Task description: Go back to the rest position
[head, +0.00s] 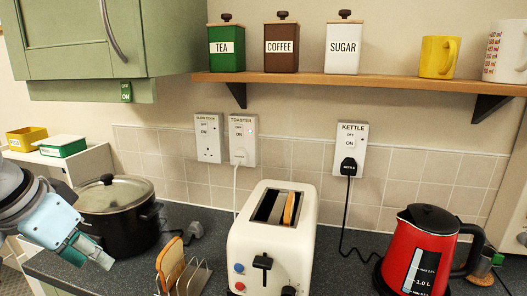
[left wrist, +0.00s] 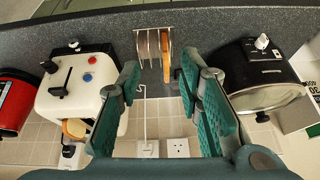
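My left gripper (head: 92,254) shows at the left of the head view, in front of the black slow cooker (head: 120,205) and left of the toast rack. In the left wrist view its teal fingers (left wrist: 158,82) stand apart with nothing held between them. The toast rack (head: 196,276) stands on the counter with a slice of bread (head: 170,262) in it; the rack (left wrist: 150,45) and slice (left wrist: 166,50) also show beyond the fingers in the left wrist view. My right gripper is in neither view.
A white toaster (head: 272,240) with a slice (head: 290,208) in one slot stands mid-counter. A red kettle (head: 415,255) stands at the right. A shelf (head: 350,82) with canisters and mugs runs above. A green cupboard (head: 75,50) hangs upper left.

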